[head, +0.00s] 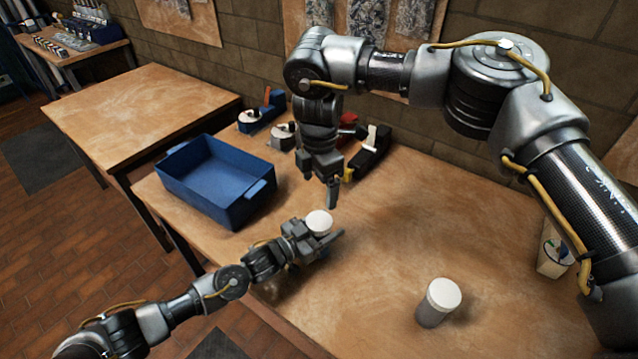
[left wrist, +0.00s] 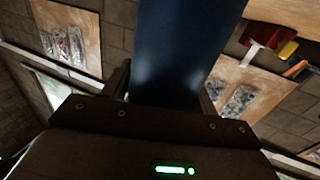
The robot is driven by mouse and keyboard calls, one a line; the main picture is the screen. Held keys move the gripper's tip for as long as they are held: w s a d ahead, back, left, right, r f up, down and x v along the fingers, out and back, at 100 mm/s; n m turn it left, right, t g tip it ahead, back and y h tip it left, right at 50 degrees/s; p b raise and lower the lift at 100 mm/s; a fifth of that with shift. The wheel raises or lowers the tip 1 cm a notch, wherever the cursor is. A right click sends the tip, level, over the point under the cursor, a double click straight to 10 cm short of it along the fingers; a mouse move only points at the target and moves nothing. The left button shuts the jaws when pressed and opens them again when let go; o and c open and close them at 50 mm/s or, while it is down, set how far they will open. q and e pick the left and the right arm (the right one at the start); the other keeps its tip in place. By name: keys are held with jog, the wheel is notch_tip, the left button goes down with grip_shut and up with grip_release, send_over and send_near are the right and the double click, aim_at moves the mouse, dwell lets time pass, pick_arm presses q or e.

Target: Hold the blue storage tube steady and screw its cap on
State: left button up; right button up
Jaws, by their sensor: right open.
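The blue storage tube (left wrist: 185,40) fills the middle of the left wrist view, with my left gripper's fingers on both sides of it. In the head view my left gripper (head: 324,240) is closed around the tube near the table's front edge and hides most of its body. A white cap (head: 319,221) sits at the tube's top; whether it is threaded on cannot be told. My right gripper (head: 331,194) points down just above and behind the cap, open and apart from it.
A grey tube with a white lid (head: 439,302) stands at the front right. A blue bin (head: 215,182) sits at the left. Tape dispensers (head: 370,153) and small items line the back. A white container (head: 553,250) is at the far right. The table's middle right is clear.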

pick_arm(q)
jog(key=o, duration=0.3)
jog(key=shift+a, duration=0.1)
jog(key=shift+s+a+f, duration=0.1)
jog(key=shift+s+a, duration=0.15)
jog(key=b+v, duration=0.2)
jog(key=v, duration=0.6)
jog(key=shift+s+a, duration=0.2)
jog(key=shift+a, duration=0.05)
jog(key=shift+s+a, duration=0.4)
jog(key=shift+a, duration=0.15)
